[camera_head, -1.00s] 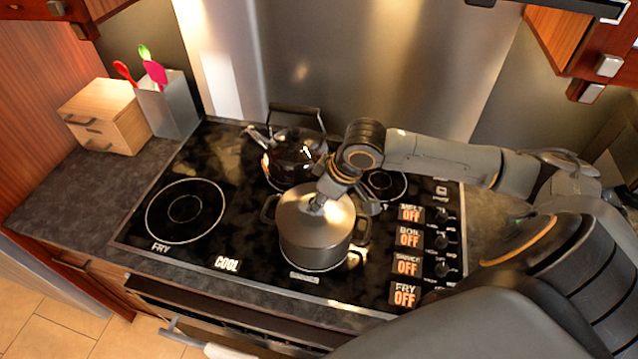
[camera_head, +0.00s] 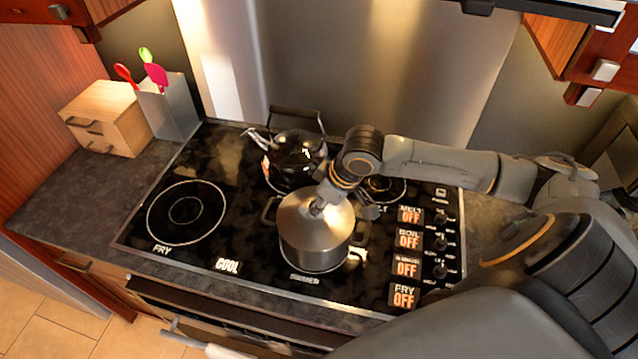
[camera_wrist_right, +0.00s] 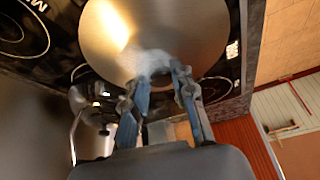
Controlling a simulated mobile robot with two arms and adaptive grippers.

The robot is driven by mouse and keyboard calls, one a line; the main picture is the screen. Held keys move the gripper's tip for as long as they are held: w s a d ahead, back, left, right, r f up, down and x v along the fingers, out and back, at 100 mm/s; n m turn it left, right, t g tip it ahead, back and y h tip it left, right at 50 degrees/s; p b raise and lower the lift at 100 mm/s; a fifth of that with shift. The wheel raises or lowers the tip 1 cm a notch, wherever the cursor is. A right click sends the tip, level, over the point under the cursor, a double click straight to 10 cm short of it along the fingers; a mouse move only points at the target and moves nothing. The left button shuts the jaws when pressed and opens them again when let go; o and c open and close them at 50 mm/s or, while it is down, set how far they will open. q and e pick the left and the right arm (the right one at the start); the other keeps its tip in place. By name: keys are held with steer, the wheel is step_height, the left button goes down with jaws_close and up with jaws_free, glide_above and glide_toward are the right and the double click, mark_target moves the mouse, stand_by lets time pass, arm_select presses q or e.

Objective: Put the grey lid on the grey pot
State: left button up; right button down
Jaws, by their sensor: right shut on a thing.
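The grey pot (camera_head: 312,252) stands on the front middle burner of the black stove top. The grey lid (camera_head: 298,213) lies over the pot's top and looks about level; whether it is fully seated all round I cannot tell. My right gripper (camera_head: 320,203) comes down from the right and is shut on the lid's knob. In the right wrist view the fingers of my right gripper (camera_wrist_right: 163,82) meet at the knob, and the shiny lid (camera_wrist_right: 120,30) fills the upper middle. The knob itself is mostly hidden by the fingers. My left gripper is not in view.
A black kettle (camera_head: 297,152) stands close behind the pot. The front left burner (camera_head: 186,212) is empty. A wooden drawer box (camera_head: 104,117) and a grey utensil holder (camera_head: 170,108) stand at the back left. Knobs and OFF displays (camera_head: 408,240) line the right side.

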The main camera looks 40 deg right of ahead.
stand_by(0.3)
steer(key=c, duration=0.5)
jaws_free()
steer(key=shift+r, duration=3.5)
